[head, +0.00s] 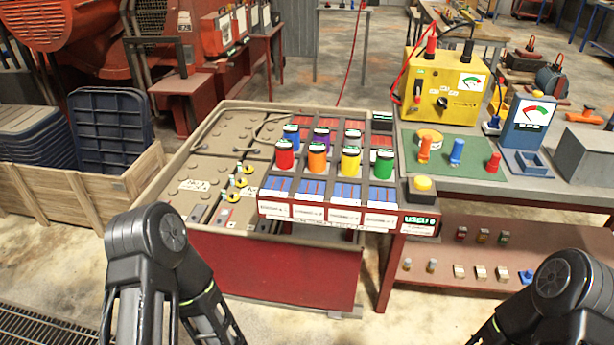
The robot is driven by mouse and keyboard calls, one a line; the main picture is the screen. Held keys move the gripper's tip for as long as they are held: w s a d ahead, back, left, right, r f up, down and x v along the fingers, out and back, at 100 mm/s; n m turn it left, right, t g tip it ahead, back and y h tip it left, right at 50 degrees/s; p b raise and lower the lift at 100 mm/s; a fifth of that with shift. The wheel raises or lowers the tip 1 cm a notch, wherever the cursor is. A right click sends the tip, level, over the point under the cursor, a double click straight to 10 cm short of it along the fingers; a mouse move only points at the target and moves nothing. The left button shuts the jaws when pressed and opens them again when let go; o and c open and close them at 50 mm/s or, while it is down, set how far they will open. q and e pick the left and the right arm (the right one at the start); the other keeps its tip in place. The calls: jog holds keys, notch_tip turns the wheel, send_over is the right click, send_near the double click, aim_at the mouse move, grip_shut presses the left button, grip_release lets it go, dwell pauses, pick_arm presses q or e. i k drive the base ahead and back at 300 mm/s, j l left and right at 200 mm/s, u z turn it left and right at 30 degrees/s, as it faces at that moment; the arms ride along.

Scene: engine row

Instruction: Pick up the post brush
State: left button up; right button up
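I cannot tell for sure which thing is the post brush. On the green mat (470,177) of the right bench stand an orange small tool (424,150), a blue one (457,152) and a red one (493,163), too small to identify. A round yellow-rimmed tin (430,137) is behind the orange one. Several small metal-and-yellow pieces (241,181) stand on the battery tray at the left. Dark links of my left and right arms show at the bottom corners, apart from the benches. Neither gripper's fingertips show.
A rack of coloured cylinders (317,160) stands between the battery tray (180,162) and the bench. A yellow tester (440,90) and a blue meter (528,122) stand behind the mat. A lower shelf (470,250) holds small parts. A wooden crate (85,190) is at left.

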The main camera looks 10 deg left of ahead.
aim_at(427, 141)
jog(key=l+u, duration=0.15)
jog(key=u, duration=0.25)
jog(key=i+l+u, duration=0.1)
jog(key=u, duration=0.3)
jog(key=l+u, duration=0.45)
jog(key=l, duration=1.6)
jog(key=k, duration=0.1)
